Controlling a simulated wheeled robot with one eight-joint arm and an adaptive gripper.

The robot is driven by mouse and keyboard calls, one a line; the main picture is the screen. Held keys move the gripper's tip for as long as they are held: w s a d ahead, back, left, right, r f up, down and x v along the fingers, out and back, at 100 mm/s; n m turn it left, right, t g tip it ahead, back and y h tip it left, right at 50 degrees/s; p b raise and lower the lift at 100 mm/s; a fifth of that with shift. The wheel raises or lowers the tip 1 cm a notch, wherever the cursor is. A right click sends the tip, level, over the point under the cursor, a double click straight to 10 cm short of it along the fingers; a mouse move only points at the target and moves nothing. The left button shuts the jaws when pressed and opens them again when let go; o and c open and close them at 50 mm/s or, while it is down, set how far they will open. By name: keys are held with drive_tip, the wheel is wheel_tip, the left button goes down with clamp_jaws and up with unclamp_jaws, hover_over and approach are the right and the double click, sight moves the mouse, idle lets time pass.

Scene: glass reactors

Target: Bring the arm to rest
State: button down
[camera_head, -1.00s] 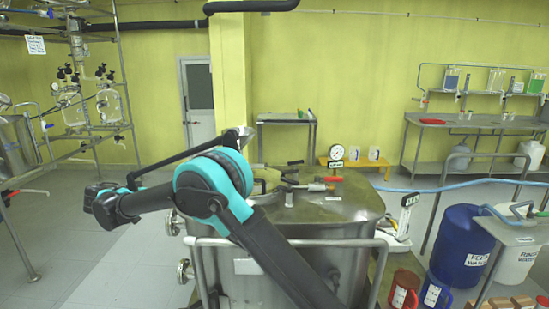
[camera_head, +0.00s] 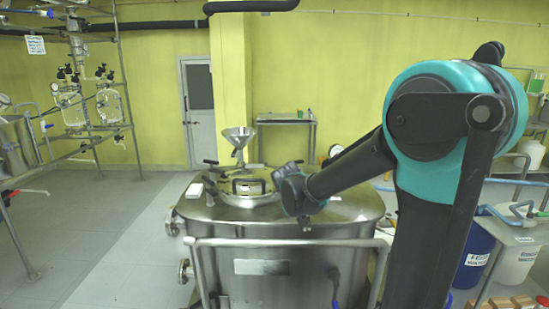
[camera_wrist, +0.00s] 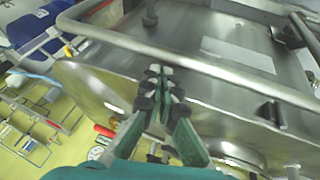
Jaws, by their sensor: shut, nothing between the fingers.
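My arm is raised in the right half of the head view, with its teal elbow high and the forearm sloping down to the left. Its wrist hangs over the front part of the steel vessel's lid (camera_head: 345,208). My gripper (camera_wrist: 157,82) shows in the wrist view with its green fingers drawn together and nothing between them. The vessel's front rail (camera_wrist: 190,68) passes behind the fingertips in that view. In the head view the gripper is small and hard to make out below the wrist. I cannot tell its exact gap to the rail.
A metal funnel (camera_head: 238,142) stands upright at the back of the lid, behind a round hatch (camera_head: 248,190). A blue barrel (camera_head: 475,252) and a white barrel (camera_head: 516,258) stand at the right. Open floor (camera_head: 105,235) lies to the left. My arm hides part of the right side.

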drive_tip(key=s+d+f+y, duration=0.1)
drive_tip(key=s+d+f, duration=0.3)
drive_tip(key=s, duration=0.6)
drive_tip(key=s+d+f+y, duration=0.2)
drive_tip(key=s+d+f, duration=0.2)
drive_tip(key=s, duration=0.6)
drive_tip(key=shift+d+f+n, duration=0.2)
drive_tip(key=shift+f+n, duration=0.2)
drive_tip(key=shift+f, duration=0.05)
drive_tip(key=c, duration=2.3)
unclamp_jaws()
